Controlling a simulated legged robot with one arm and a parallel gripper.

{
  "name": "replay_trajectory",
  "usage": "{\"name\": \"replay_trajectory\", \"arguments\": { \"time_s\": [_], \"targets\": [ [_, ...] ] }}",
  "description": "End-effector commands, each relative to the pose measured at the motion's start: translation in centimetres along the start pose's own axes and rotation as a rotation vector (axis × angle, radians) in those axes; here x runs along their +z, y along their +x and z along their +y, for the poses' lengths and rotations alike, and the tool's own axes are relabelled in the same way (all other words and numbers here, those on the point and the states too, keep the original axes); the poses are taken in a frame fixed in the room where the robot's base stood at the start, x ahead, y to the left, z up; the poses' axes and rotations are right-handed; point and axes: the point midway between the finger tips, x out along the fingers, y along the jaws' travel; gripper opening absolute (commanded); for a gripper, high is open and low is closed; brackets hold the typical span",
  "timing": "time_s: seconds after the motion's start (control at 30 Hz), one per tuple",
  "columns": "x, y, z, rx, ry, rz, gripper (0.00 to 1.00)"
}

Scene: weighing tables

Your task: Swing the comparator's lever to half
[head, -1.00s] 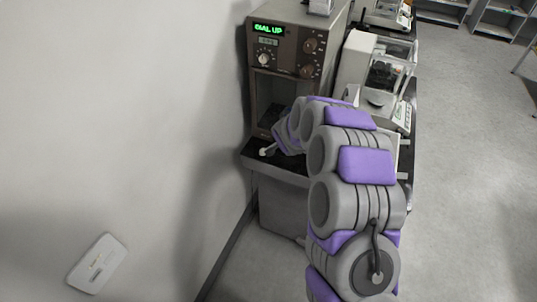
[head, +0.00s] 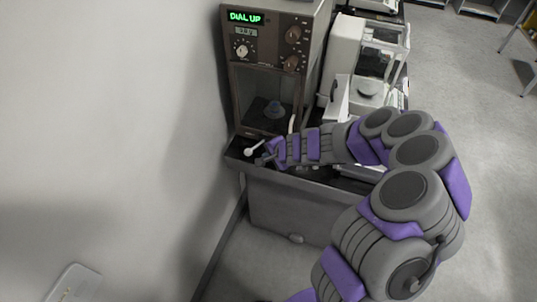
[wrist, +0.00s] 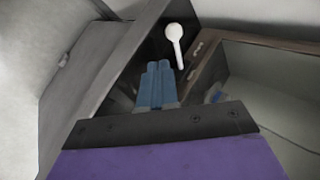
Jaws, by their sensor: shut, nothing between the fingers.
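The comparator (head: 305,78) is a brown cabinet with a green "DIAL UP" display, knobs and a glass-fronted chamber. A white lever (head: 254,148) with a round knob sticks out low at its front left; it also shows in the wrist view (wrist: 173,36). My gripper (head: 260,161) is at the cabinet's front ledge, just in front of the lever. In the wrist view my gripper's two blue-grey fingers (wrist: 156,80) lie side by side, shut and empty. Their tips point toward the lever, and I see a small gap between them and it.
A dark ledge (head: 234,152) runs along the front, with a grey cabinet face (head: 290,208) below. A white-framed balance (head: 384,60) stands right of the comparator. A wall rises close on the left. A small grey object (head: 274,110) sits inside the chamber. Floor is open on the right.

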Motion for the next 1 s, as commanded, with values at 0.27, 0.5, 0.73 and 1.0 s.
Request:
{"name": "replay_trajectory", "arguments": {
  "time_s": [0.27,0.5,0.73,1.0],
  "targets": [
    [-0.1,5.4,0.3,0.005,-0.003,0.005,0.00],
    [-0.1,8.9,-0.6,0.004,-0.005,0.005,0.00],
    [-0.1,10.2,-1.4,0.001,-0.003,0.004,0.00],
    [-0.1,10.4,-1.5,-0.001,-0.001,0.003,0.00]
  ]
}}
